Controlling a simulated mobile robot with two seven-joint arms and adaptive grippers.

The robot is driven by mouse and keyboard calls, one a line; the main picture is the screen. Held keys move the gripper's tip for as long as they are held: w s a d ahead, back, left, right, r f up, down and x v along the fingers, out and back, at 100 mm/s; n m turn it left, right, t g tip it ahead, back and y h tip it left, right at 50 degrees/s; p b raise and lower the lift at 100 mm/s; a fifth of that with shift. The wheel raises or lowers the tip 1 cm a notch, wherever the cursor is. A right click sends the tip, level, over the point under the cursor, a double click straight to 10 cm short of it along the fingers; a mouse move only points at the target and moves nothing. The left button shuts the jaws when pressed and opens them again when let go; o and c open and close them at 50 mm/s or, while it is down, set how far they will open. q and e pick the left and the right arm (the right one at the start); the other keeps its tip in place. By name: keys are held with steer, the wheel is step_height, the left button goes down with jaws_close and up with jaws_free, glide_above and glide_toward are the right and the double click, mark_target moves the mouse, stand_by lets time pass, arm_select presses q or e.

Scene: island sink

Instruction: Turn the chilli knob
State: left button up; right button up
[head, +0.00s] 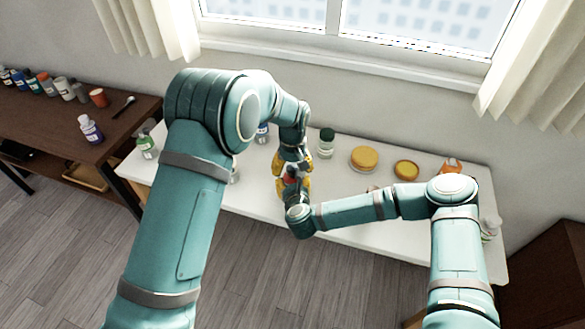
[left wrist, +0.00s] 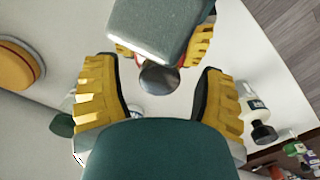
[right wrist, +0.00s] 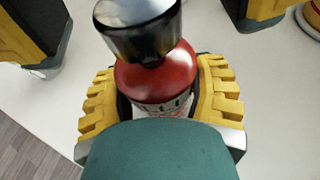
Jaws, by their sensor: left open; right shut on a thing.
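A red chilli grinder (right wrist: 158,80) with a glossy dark knob (right wrist: 138,28) on top stands between my right gripper's fingers. My right gripper (head: 290,186) is shut around its red and white body. In the head view the grinder (head: 290,174) is mostly hidden by both grippers. My left gripper (head: 292,161) is open beside the grinder's top. In the left wrist view the knob (left wrist: 158,78) lies between the two spread yellow fingers, with visible space on both sides. My right gripper (left wrist: 197,46) shows behind it there.
On the white table (head: 345,217), a green-capped jar (head: 326,143) and two yellow-lidded containers (head: 364,159) (head: 406,170) stand right of the grippers. An orange object (head: 452,167) is farther right. A green-labelled bottle (head: 147,146) stands at the left end. A brown desk (head: 60,120) holds several bottles.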

mark_target(292, 168)
arm_select(q)
steer(key=shift+f, duration=0.15)
jaws_close()
steer(key=shift+m, duration=2.9)
jaws_free()
step_height(292, 168, up, 12)
